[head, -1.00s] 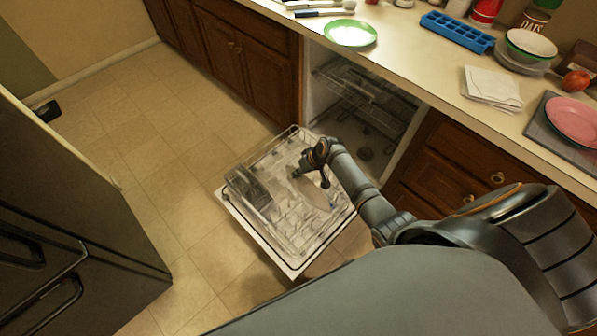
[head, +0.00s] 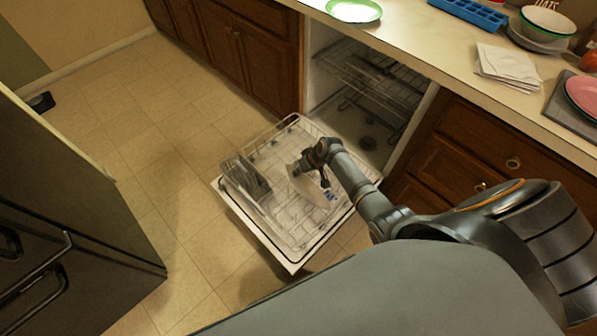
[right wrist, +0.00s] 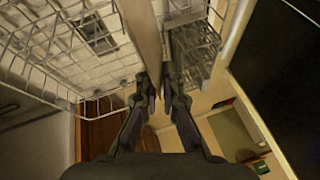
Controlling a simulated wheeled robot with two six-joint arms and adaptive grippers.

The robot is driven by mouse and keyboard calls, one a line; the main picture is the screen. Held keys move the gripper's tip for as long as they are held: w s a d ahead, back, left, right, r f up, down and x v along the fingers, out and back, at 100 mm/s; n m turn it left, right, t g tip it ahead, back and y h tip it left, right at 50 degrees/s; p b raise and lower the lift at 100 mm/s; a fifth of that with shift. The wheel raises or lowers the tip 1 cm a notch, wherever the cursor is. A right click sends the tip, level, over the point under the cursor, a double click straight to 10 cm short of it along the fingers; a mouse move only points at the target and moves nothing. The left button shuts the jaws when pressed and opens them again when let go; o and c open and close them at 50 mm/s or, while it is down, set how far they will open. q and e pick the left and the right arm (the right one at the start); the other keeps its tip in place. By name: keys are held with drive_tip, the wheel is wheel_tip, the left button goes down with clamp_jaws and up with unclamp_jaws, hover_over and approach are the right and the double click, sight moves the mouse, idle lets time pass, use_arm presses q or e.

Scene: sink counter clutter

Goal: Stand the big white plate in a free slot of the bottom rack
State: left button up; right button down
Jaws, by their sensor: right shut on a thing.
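The big white plate (head: 303,186) is over the bottom rack (head: 250,218), which lies on the lowered dishwasher door. My right gripper (head: 319,158) is shut on the plate. In the right wrist view the plate (right wrist: 142,40) shows almost edge-on between the fingers of my right gripper (right wrist: 158,84), so it is close to upright. Rack wires show on both sides of it. I cannot tell whether its lower edge is between the tines or just above them. My left gripper is not in view.
A grey cutlery basket (head: 246,180) stands at the left of the rack. The upper rack (head: 370,80) is inside the dishwasher. The counter (head: 430,52) above holds a green-rimmed plate (head: 354,10), napkins (head: 508,62) and a pink plate (head: 583,95). A dark appliance (head: 60,230) stands at the left.

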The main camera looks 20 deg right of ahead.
drive_tip(key=shift+f, duration=0.15)
idle(0.7)
drive_tip(key=c, duration=1.4)
unclamp_jaws()
drive_tip(key=shift+c, duration=0.2)
drive_tip(key=shift+s, duration=0.1)
drive_tip(key=v, duration=1.2)
